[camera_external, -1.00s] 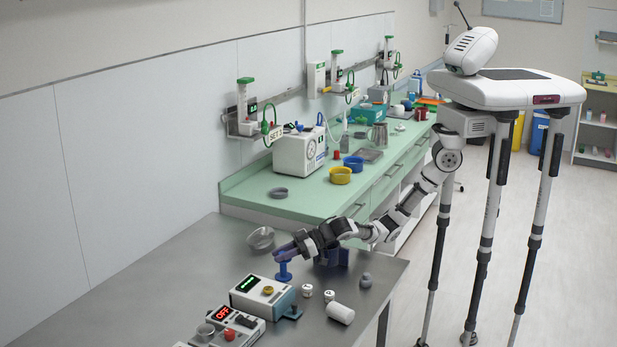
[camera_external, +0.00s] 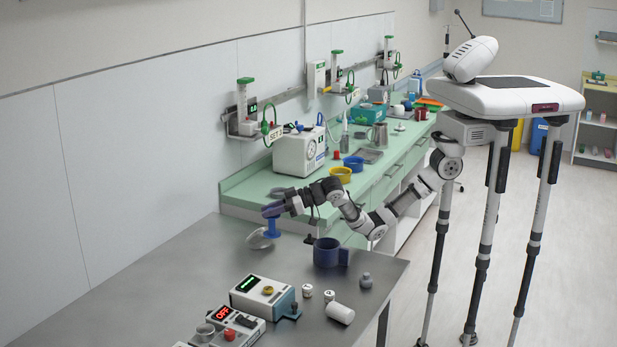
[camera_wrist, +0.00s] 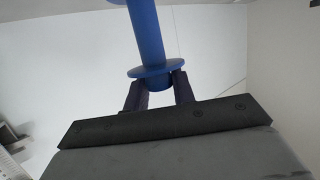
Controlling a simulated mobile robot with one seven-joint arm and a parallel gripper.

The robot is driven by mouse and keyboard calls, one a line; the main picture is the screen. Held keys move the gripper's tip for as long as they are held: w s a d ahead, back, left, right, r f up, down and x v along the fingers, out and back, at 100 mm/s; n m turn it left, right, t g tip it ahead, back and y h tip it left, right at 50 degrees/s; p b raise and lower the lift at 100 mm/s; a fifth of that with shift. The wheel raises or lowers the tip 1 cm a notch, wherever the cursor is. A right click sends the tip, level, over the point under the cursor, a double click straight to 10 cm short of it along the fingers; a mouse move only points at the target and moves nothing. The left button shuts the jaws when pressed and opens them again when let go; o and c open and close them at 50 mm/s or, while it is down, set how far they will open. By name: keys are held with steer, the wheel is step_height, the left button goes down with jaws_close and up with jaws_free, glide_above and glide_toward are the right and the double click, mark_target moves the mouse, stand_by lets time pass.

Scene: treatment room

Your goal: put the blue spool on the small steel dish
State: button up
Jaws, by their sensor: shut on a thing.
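The blue spool (camera_external: 272,230) hangs upright from my gripper (camera_external: 271,211). In the wrist view the spool (camera_wrist: 147,35) runs away from the gripper, and the two dark fingers (camera_wrist: 160,92) are shut on its end beside a flange. The small steel dish (camera_external: 257,240) is on the steel table near its back edge. In the external view the spool overlaps the dish's right part. The spool looks raised above the table, but I cannot tell its exact height or whether it is directly over the dish. The dish is not seen in the wrist view.
A dark blue mug (camera_external: 327,253) stands right of the dish. A white device with a green display (camera_external: 263,293), a red OFF device (camera_external: 227,325), a white cylinder (camera_external: 340,314) and a grey knob-like piece (camera_external: 366,281) are nearer. The table's left part is clear.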

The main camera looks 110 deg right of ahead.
steer(key=d+r+m+g+h+b, duration=0.15)
steer(key=d+r+m+h, duration=0.25)
steer(key=d, duration=0.5)
steer(key=d+r+m+g+h+b, duration=0.1)
steer(key=d+r+m+g+h, duration=0.2)
steer(key=d, duration=0.7)
step_height(320, 180, down, 19)
steer(key=h+p, duration=0.1)
steer(key=p, duration=0.3)
steer(key=shift+s, duration=0.2)
steer(key=shift+t, duration=0.25)
steer(key=shift+f+b, duration=0.45)
steer(key=shift+f, duration=0.05)
steer(key=o, duration=1)
steer(key=shift+r, duration=0.1)
